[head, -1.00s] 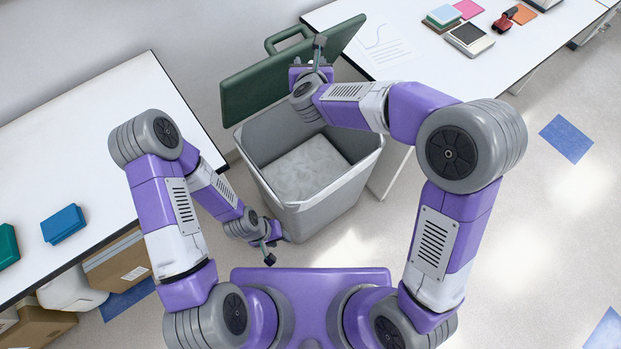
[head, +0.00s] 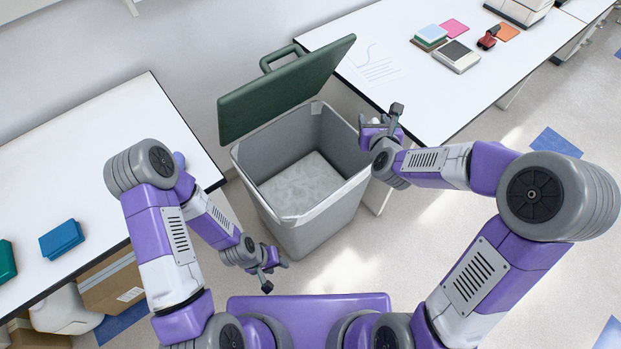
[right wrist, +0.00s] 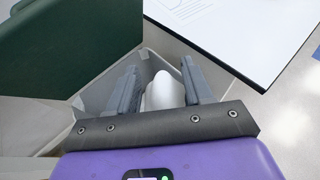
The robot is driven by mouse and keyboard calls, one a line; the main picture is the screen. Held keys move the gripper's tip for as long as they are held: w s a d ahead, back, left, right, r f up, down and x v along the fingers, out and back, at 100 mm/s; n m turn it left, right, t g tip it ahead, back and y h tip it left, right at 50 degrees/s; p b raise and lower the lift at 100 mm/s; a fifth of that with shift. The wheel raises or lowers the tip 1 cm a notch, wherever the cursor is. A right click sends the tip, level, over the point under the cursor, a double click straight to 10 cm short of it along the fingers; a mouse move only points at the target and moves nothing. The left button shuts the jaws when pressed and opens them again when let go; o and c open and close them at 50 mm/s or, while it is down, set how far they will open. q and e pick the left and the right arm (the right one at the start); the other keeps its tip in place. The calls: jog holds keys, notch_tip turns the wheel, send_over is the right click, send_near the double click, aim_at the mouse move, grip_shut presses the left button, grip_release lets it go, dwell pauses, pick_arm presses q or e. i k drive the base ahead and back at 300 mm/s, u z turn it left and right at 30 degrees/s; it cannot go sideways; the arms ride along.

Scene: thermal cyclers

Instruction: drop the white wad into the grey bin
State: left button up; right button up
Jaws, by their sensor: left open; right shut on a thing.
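The grey bin (head: 318,222) stands open on the floor between two tables, its dark green lid (head: 285,88) tilted up at the back. Its inside shows a pale grey bottom. My right gripper (head: 382,120) is at the bin's right rim, beside the right table's edge. In the right wrist view, its two grey fingers (right wrist: 160,88) are shut on the white wad (right wrist: 165,92), with the bin's wall (right wrist: 150,64) behind. I cannot make out the wad in the head view. My left gripper (head: 266,280) is open and empty, low in front of the bin.
The right table (head: 400,35) holds a printed sheet, a scale-like device (head: 456,56), coloured pads and a red tool. The left table (head: 90,140) holds a blue box (head: 61,240). Cardboard boxes (head: 112,280) are under it.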

aim_at(317, 194)
jog(key=k, duration=0.35)
jog(key=z, duration=1.95)
jog(key=i, duration=0.95)
jog(key=u, duration=3.6)
